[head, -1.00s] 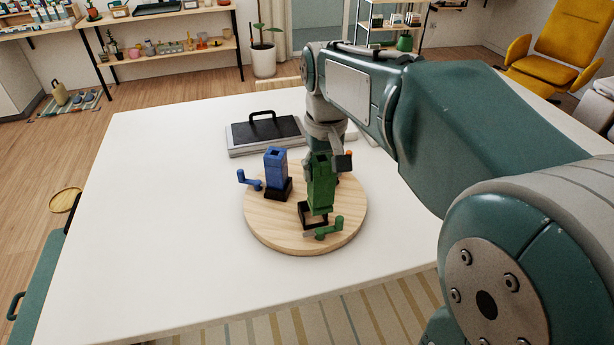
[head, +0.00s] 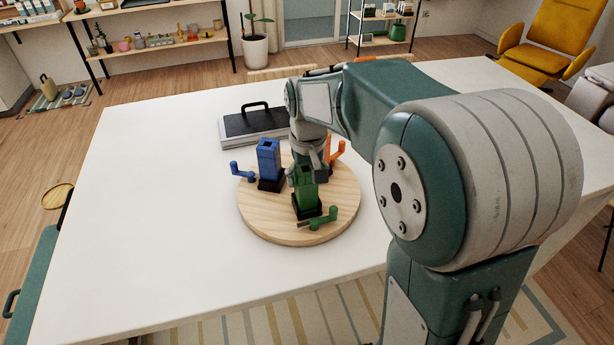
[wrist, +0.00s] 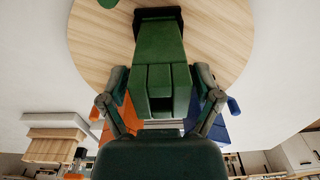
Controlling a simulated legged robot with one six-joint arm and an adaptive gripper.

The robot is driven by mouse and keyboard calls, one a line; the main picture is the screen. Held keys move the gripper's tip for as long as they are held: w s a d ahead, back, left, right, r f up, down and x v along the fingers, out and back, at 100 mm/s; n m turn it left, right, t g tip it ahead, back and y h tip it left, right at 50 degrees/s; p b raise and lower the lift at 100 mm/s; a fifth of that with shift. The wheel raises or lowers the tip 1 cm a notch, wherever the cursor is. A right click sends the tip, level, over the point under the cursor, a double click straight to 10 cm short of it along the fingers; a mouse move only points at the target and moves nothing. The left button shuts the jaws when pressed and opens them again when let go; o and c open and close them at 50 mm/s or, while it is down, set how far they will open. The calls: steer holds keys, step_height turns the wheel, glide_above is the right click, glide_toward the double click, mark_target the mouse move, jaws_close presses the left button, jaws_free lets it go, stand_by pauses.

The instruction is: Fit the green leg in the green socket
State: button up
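The green leg (head: 305,181) is a squared block. It stands about upright, its lower end in the black-based green socket (head: 308,208) with a green crank (head: 322,218) in front. I cannot tell how deep it sits. In the wrist view the green leg (wrist: 160,45) runs away from me, with its dark base at the top. My gripper (head: 318,172) is at its upper end, partly hidden by my arm. In the wrist view my gripper's fingers (wrist: 160,88) lie along both sides of the leg and look shut on it.
A round wooden board (head: 262,222) carries the sockets on the white table (head: 150,220). A blue block with a crank (head: 268,158) stands left of the leg, and an orange part (head: 335,150) behind right. A black-topped case (head: 250,125) lies behind. The table's left side is clear.

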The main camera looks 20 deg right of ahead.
steer(key=shift+r, duration=0.1)
stand_by(0.3)
step_height(320, 180, up, 12)
steer(key=s+f+t, duration=0.2)
steer(key=s, duration=0.8)
steer(key=s+f+t, duration=0.3)
steer(key=s, duration=0.7)
steer(key=shift+s+f, duration=0.2)
steer(key=shift+f, duration=0.15)
stand_by(0.4)
